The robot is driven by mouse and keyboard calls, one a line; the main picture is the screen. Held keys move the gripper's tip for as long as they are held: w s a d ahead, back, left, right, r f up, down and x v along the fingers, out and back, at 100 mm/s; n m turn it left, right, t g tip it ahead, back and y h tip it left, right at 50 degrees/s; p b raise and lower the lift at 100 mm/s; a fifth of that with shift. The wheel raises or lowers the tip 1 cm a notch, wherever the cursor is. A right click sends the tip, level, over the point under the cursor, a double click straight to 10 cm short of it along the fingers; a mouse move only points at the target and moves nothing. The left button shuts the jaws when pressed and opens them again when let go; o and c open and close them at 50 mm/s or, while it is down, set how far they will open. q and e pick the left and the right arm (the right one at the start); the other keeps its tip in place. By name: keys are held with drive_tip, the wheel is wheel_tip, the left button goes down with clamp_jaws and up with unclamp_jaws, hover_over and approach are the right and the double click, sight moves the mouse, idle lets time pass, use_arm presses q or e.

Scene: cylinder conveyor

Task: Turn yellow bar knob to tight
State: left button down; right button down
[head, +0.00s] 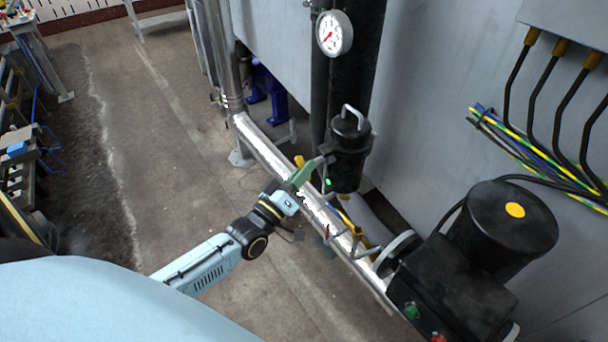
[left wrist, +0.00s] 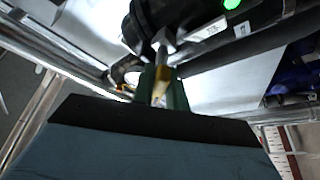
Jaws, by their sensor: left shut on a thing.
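The yellow bar knob (head: 299,160) shows as a small yellow end beside the green fingers in the head view, near the black canister on the pipe. My left gripper (head: 310,171) reaches in from the lower left with its green fingers at the knob. In the left wrist view the fingers (left wrist: 164,88) are shut on the yellow bar (left wrist: 159,92), with a metal stem (left wrist: 161,58) just beyond it. The fingers hide most of the knob. My right gripper is not in view.
The black canister (head: 349,150) with a metal handle stands right by the gripper. A shiny pipe (head: 262,146) runs diagonally under the arm. A pressure gauge (head: 334,33) is above, and a black motor (head: 505,225) is at the right.

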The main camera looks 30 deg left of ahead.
use_arm(q)
drive_tip(key=m+h, duration=0.1)
drive_tip(key=m, duration=0.1)
drive_tip(key=shift+f+m+b, duration=0.1)
drive_tip(key=shift+m+b, duration=0.2)
drive_tip(key=shift+m, duration=0.1)
drive_tip(key=m+h, duration=0.2)
drive_tip(key=m, duration=0.1)
drive_tip(key=shift+a+b, duration=0.1)
drive_tip(key=shift+b, duration=0.3)
drive_tip(key=shift+w+m+h, duration=0.1)
drive_tip(key=shift+m+h, duration=0.9)
drive_tip(key=shift+m, duration=1.2)
drive_tip(key=shift+b, duration=0.3)
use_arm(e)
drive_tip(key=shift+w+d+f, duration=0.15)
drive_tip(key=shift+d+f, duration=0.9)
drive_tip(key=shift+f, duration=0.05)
use_arm(q)
drive_tip(key=shift+m, duration=0.4)
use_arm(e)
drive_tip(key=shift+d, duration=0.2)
use_arm(q)
drive_tip(key=c, duration=1.4)
unclamp_jaws()
drive_tip(key=shift+c, duration=0.2)
drive_tip(key=shift+a, duration=0.1)
